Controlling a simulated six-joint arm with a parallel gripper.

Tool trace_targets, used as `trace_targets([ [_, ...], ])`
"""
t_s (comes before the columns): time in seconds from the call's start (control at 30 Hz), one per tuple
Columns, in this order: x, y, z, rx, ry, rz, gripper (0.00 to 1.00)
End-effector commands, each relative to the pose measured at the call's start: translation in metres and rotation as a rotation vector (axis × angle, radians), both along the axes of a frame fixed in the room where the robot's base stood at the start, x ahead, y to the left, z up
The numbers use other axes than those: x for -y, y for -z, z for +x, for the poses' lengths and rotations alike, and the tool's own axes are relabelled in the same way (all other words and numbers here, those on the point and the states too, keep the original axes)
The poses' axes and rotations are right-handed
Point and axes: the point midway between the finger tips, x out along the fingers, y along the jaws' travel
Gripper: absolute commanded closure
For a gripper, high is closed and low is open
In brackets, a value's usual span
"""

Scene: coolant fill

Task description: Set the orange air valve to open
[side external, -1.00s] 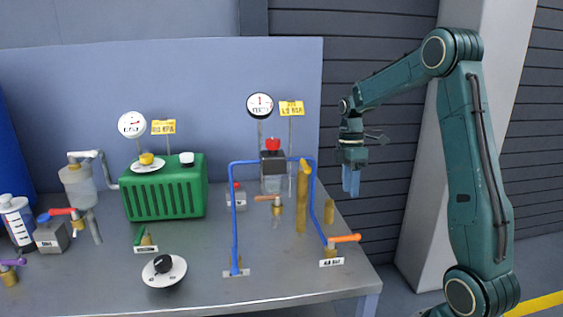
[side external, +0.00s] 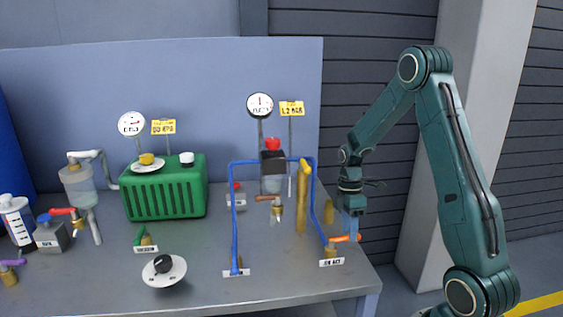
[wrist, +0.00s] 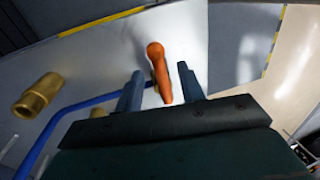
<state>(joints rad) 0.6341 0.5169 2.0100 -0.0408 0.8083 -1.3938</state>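The orange air valve handle (side external: 346,238) sits on a brass body (side external: 331,248) at the right front of the table, behind a white label plate (side external: 331,262). The handle points to the right in the side view. My gripper (side external: 350,238) is pointed down at the handle's outer end. In the wrist view, the orange handle (wrist: 158,72) lies between the two blue fingers of my gripper (wrist: 158,82), with a gap on each side. The fingers are apart and not closed on it. The valve body is hidden in the wrist view.
A blue pipe (side external: 318,205) rises just left of the valve, with a tall brass cylinder (side external: 302,200) and a short one (side external: 329,211) behind. A brown-handled valve (side external: 270,199) stands further left. The table's right edge (side external: 362,258) is close to the gripper.

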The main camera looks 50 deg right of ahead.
Motion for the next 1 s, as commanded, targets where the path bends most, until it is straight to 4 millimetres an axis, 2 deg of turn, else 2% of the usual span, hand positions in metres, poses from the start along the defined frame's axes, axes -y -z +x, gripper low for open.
trace_targets([
  [0.13,-0.0012,0.0071,-0.0012,-0.001,0.000,0.000,0.61],
  [0.43,-0.0014,0.0084,-0.0014,0.000,0.000,0.000,0.61],
  [0.47,-0.0014,0.0084,-0.0014,0.000,0.000,0.000,0.65],
  [0.63,-0.0013,0.0082,-0.0013,0.000,0.000,0.000,0.99],
  [1.0,-0.0017,0.0078,-0.0019,0.000,0.014,0.000,1.00],
])
